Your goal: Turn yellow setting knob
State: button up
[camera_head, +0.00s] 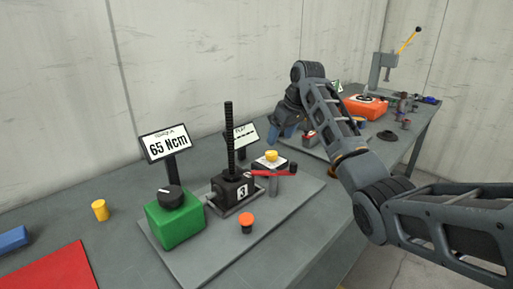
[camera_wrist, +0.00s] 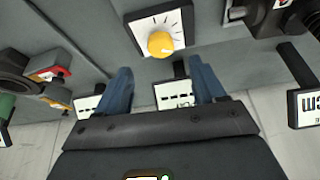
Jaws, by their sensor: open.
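A yellow setting knob (camera_head: 271,155) sits on a white dial plate with black tick marks, on the near jack station. In the wrist view the yellow knob (camera_wrist: 161,44) shows just beyond the gap between my fingertips, roughly centred. My gripper (camera_head: 286,131) has blue fingers and is behind and slightly right of the knob in the head view. In the wrist view my gripper (camera_wrist: 160,68) is open and empty, its fingers spread on either side, apart from the knob.
A second station with an orange box (camera_head: 366,107) stands farther back.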

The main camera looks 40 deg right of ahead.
aim_at(272, 153)
jog(key=x, duration=0.7)
jog(key=shift+w+f+p, duration=0.25)
jog(key=shift+f+p, duration=0.05)
jog(key=shift+p, duration=0.05)
jog(key=shift+c, duration=0.3)
jog(key=c, duration=1)
jog(key=shift+n, duration=0.4)
jog(key=n+y, duration=0.2)
jog(key=n, duration=0.2)
jog(key=shift+d+b, duration=0.15)
jog(key=shift+b, duration=0.2)
jog(key=shift+n, duration=0.4)
